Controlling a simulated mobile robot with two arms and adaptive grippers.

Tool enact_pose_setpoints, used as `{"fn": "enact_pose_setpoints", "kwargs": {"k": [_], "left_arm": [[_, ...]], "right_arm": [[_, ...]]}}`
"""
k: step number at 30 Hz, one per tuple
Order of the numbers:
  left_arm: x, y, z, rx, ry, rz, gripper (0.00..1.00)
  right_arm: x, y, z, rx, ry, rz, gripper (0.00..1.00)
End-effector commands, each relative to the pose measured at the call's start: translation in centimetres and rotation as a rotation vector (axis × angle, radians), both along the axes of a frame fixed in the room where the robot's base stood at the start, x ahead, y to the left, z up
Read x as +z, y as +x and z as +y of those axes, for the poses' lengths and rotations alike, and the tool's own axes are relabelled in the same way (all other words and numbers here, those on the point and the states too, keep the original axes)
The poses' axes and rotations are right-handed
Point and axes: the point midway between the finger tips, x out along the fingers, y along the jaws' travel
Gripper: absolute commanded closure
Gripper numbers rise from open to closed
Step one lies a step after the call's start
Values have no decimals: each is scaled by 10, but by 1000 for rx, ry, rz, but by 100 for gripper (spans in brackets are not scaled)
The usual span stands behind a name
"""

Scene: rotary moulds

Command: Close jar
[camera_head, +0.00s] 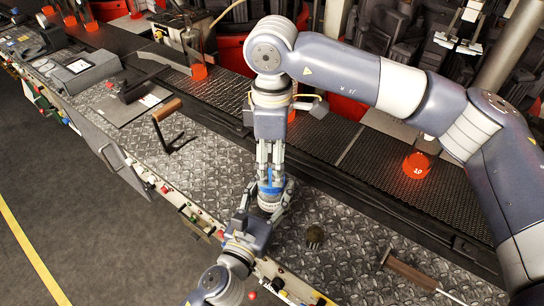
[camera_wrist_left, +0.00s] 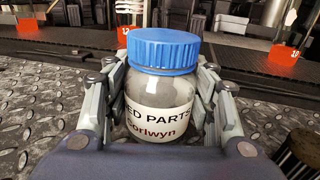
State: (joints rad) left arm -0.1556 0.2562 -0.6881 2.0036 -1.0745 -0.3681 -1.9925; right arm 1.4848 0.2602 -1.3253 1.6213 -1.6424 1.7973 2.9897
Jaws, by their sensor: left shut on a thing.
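A clear glass jar (camera_wrist_left: 160,92) with a printed label stands upright on the metal plate bench. Its blue lid (camera_wrist_left: 165,50) sits level on its mouth; whether it is screwed tight I cannot tell. In the head view the jar (camera_head: 268,205) is partly covered by fingers, with the blue lid (camera_head: 268,188) above. My left gripper (camera_head: 266,204) reaches in from the bottom and is shut around the jar body. My right gripper (camera_head: 271,166) points straight down with its fingertips just above or at the lid; their spacing and any contact are unclear.
A small round dark object (camera_head: 314,236) stands right of the jar. A wooden-handled tool (camera_head: 410,272) lies farther right, and another handle (camera_head: 167,110) stands at left. Orange-red moulds (camera_head: 417,165) sit on the dark conveyor behind.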

Motion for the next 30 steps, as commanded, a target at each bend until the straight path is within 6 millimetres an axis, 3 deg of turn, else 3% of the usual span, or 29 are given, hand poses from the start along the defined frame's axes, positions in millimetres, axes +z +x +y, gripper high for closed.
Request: {"fn": "enact_pose_setpoints", "kwargs": {"k": [8, 30], "left_arm": [[0, 0, 0, 0, 0, 1, 100], [0, 0, 0, 0, 0, 0, 100]], "right_arm": [[2, 0, 0, 270, -1, -1, 37], [14, 0, 1, 1515, 0, -1, 37]]}}
